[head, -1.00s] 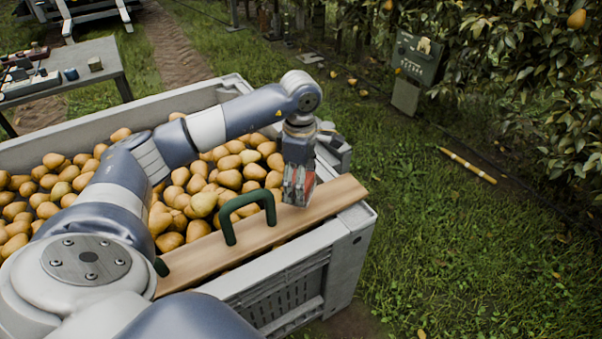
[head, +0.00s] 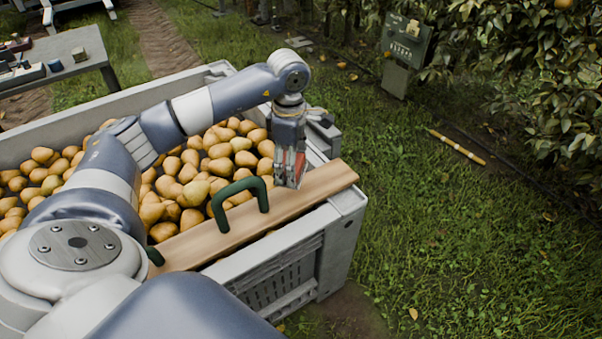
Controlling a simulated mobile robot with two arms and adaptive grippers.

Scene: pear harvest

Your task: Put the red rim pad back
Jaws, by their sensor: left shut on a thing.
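My left gripper (head: 290,172) points down over the right part of the wooden board, just right of the green handle. It is shut on a small red piece (head: 280,158), which looks like the red rim pad; only a sliver shows between the grey fingers. The fingertips are at or just above the board, and I cannot tell whether they touch it. The wooden board (head: 310,192) lies along the near edge of the pear crate (head: 345,215). My right gripper is not in view.
A green handle (head: 222,212) stands up from the board beside my gripper. Pears (head: 215,150) fill the crate. A grey block (head: 325,132) sits at the right rim. A table (head: 85,62) stands back left, a control box (head: 405,45) back right. Grass on the right is mostly clear.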

